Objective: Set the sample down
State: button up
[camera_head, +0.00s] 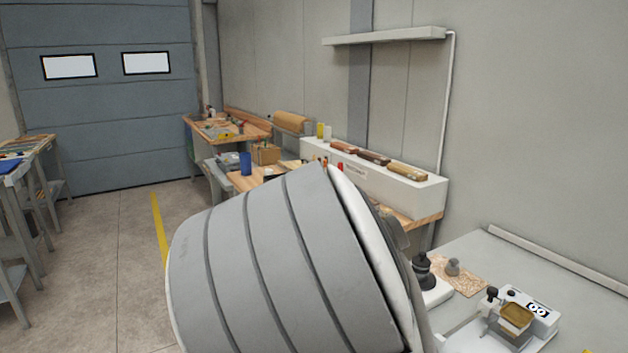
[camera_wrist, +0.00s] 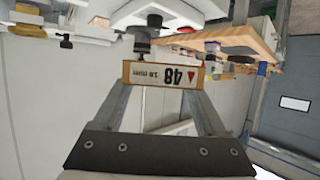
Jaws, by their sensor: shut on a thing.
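The sample is a small tan-edged block with a white label reading "48" and a red mark (camera_wrist: 164,75). It shows in the wrist view between the fingertips of my gripper (camera_wrist: 163,88), which is shut on it. The wrist picture appears upside down, so the label reads inverted. Behind the sample is a dark knobbed object (camera_wrist: 150,30); I cannot tell whether they touch. In the head view my own arm blocks the middle, and neither the gripper nor the sample can be seen there.
A pale table (camera_head: 475,245) at right carries a black-knobbed device (camera_head: 424,270), a speckled mat (camera_head: 466,279) with a small grey piece (camera_head: 453,266), and a white machine (camera_head: 530,312) with a tan plate. A long white rack (camera_head: 425,190) stands on the wooden bench behind. Open floor lies left.

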jog(key=shift+a+r+n+y, duration=0.25)
jog(key=shift+a+n+y, duration=0.15)
jog(key=shift+a, duration=0.65)
jog(key=d+f+m+g+h, duration=0.1)
jog(key=d+m+h, duration=0.1)
jog(key=d, duration=0.3)
jog(key=s+d+f+m+g+h, duration=0.1)
jog(key=d+f+m+h, duration=0.1)
jog(key=d, duration=0.4)
jog(key=s+d+f+m+g+h, duration=0.1)
jog(key=d+f+m+h, duration=0.1)
jog(key=d, duration=0.3)
jog(key=shift+s+d+f, duration=0.2)
jog(key=shift+f, duration=0.05)
jog(key=s+d+r+m+g+h, duration=0.1)
jog(key=d+r+m+g+h, duration=0.1)
jog(key=d, duration=0.4)
jog(key=shift+s+r+m+g, duration=0.25)
jog(key=shift+r+m+g, duration=0.25)
jog(key=shift+g, duration=0.1)
